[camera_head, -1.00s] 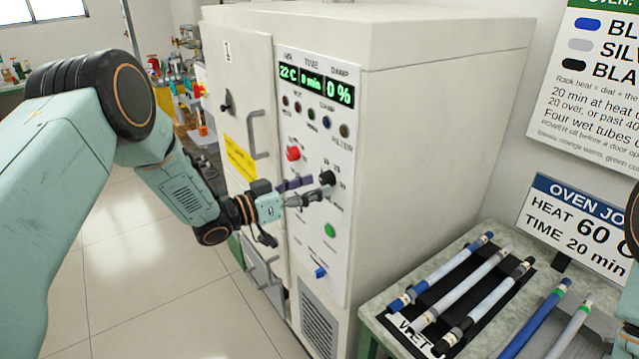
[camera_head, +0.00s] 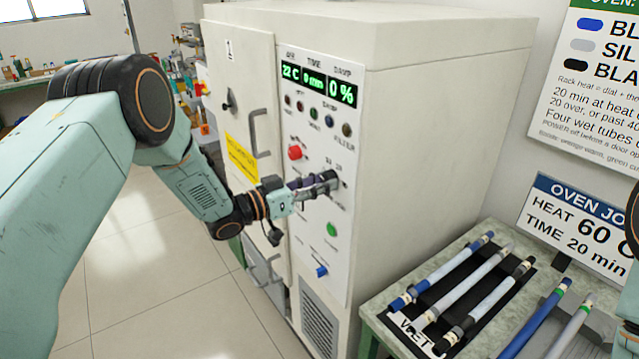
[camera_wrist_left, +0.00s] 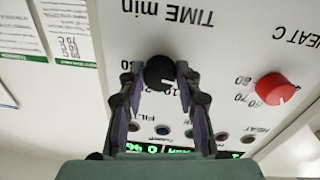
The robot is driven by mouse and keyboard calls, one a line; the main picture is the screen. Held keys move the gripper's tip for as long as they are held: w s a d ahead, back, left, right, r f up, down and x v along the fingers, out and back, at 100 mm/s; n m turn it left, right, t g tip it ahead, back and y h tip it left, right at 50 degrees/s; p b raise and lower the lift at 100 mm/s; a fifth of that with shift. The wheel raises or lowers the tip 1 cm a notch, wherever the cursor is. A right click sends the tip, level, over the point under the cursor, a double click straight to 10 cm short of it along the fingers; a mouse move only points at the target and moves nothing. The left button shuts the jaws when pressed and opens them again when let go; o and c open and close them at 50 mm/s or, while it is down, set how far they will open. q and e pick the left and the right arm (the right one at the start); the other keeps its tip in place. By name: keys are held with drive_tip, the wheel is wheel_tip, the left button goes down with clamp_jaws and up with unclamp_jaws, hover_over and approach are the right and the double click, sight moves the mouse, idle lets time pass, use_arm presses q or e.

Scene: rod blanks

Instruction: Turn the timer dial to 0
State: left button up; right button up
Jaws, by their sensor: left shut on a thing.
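The black timer dial (camera_wrist_left: 160,73) sits on the oven's white panel under the TIME min label in the left wrist view, where the picture is upside down. My left gripper (camera_head: 331,182) is shut on the dial, with a finger on each side of it. In the head view the fingers hide most of the dial. The green display (camera_head: 313,82) reads 22 C, 0 min and 0 %; the middle figure is small. My right gripper is not in view.
The red heat dial (camera_head: 295,153) is close to the left gripper; a green button (camera_head: 331,230) and blue switch (camera_head: 321,271) are below. A door handle (camera_head: 260,134) stands out at left. A rack of tubes (camera_head: 408,318) lies on the side table.

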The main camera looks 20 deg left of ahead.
use_arm(q)
drive_tip(key=shift+c, duration=1.4)
drive_tip(key=shift+n+b, duration=0.4)
drive_tip(key=shift+n, duration=0.5)
drive_tip(key=o, duration=1.2)
drive_tip(key=shift+c, duration=0.2)
drive_tip(key=shift+s, duration=0.1)
drive_tip(key=v, duration=1.2)
